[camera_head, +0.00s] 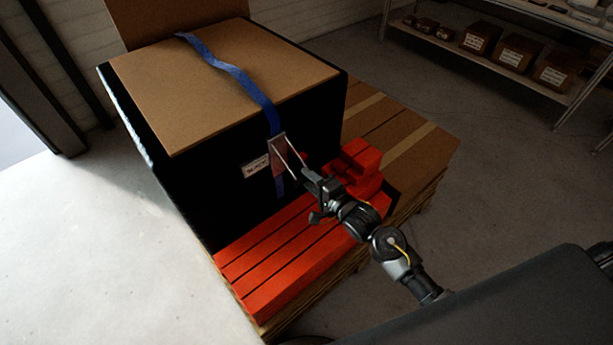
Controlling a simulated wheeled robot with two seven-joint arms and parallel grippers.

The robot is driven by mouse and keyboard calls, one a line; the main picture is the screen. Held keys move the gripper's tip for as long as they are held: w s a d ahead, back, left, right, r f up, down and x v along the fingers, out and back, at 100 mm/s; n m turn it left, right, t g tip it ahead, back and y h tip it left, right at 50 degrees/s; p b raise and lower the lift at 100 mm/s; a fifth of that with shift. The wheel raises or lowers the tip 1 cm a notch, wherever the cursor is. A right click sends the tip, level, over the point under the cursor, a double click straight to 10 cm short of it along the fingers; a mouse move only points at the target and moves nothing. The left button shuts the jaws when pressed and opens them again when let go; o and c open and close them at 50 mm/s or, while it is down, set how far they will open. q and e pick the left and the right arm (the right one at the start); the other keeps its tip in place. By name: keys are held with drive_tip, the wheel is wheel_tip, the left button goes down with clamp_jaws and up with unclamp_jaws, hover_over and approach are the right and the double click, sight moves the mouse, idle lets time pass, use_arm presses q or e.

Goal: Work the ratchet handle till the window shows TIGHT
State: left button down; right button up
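A blue strap (229,68) runs over the top of a large black box with a brown lid (225,88) and down its front side. On that side a metal ratchet handle (279,143) with a reddish middle sits on the strap. A small white window plate (255,166) is beside it on the left; its dark lettering is too small to read surely. My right gripper (305,174) reaches in from the lower right, its tips at or very near the handle's lower end. Whether it grips the handle is unclear. My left gripper is out of view.
Red slatted boards (290,262) and a red block-like piece (358,165) lie on the wooden pallet around the box. Brown cartons (415,150) stand behind at the right. A shelf with boxes (515,52) is at the upper right. Grey floor between is clear.

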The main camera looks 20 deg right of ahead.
drive_tip(key=shift+x, duration=0.85)
drive_tip(key=shift+c, duration=0.4)
clamp_jaws()
